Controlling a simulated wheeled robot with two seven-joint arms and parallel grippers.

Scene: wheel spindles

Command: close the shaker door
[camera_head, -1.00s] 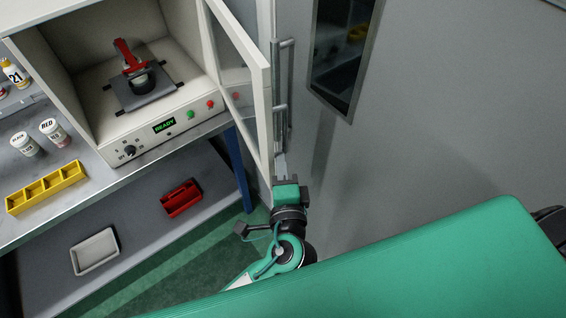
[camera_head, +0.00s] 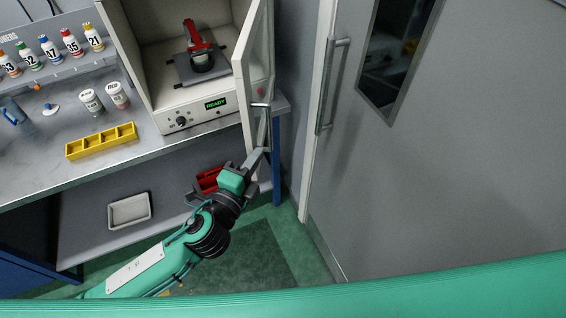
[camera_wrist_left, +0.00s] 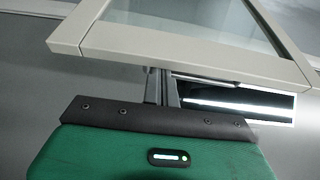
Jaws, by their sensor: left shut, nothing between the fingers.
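The shaker is a white box (camera_head: 165,95) on the bench with a green READY display. Its white-framed glass door (camera_head: 246,90) stands partly open at the right, swung out towards me. A metal handle (camera_head: 262,125) is on the door's outer side. My left gripper (camera_head: 261,153) is shut and empty, with its fingers at the lower end of the door by the handle. In the left wrist view the fingers (camera_wrist_left: 162,75) reach up to the door's frame (camera_wrist_left: 180,43). I cannot tell for sure whether they touch it. My right gripper is out of view.
Inside the shaker a red clamp (camera_head: 195,35) sits on a grey platform. A yellow rack (camera_head: 100,141), two jars and several numbered bottles stand on the bench. A white tray (camera_head: 129,210) and a red caddy (camera_head: 208,180) are below. A grey room door (camera_head: 450,150) is at right.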

